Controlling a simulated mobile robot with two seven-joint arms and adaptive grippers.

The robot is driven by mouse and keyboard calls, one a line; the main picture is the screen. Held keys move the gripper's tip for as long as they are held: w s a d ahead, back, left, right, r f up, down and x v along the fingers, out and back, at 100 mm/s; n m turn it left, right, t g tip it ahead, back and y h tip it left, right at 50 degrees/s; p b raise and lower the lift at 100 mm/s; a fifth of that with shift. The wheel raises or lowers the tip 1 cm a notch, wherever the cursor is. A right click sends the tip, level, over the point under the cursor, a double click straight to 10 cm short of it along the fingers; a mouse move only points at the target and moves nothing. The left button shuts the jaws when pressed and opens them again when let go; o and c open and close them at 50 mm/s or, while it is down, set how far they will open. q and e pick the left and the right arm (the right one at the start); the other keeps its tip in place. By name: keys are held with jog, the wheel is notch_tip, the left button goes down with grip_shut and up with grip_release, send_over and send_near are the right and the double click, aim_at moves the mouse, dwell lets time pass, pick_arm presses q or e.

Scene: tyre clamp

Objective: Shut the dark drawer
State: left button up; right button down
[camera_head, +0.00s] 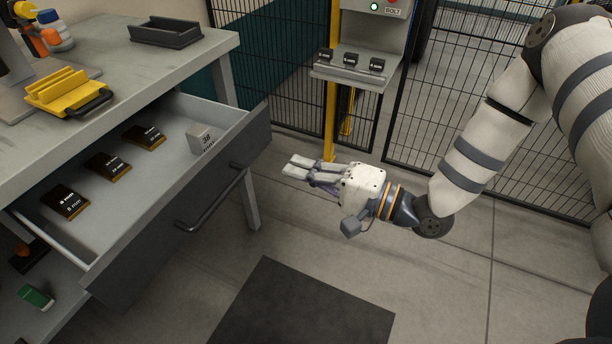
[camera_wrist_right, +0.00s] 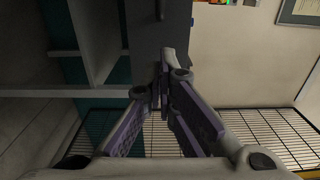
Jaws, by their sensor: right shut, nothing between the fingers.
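The dark drawer (camera_head: 180,220) stands open from the grey workbench in the head view, with a long bar handle (camera_head: 209,197) on its front. Inside lie several dark boxes with orange edges and a pale block (camera_head: 199,138) marked 38. My right gripper (camera_head: 291,168) is right of the drawer front, apart from it, fingers pointing left. It is shut and empty. In the right wrist view, the right gripper's fingertips (camera_wrist_right: 163,66) are together, with a dark grey panel beyond them that may be the drawer front. My left gripper is not in view.
The workbench top (camera_head: 140,62) carries a yellow holder (camera_head: 66,92) and a dark tray (camera_head: 165,32). Black mesh fencing (camera_head: 285,70) and a stand with small dark boxes (camera_head: 350,66) are behind. A dark mat (camera_head: 300,305) lies on the open floor before the drawer.

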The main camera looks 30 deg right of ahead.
aim_at(243, 152)
jog(key=x, duration=0.9)
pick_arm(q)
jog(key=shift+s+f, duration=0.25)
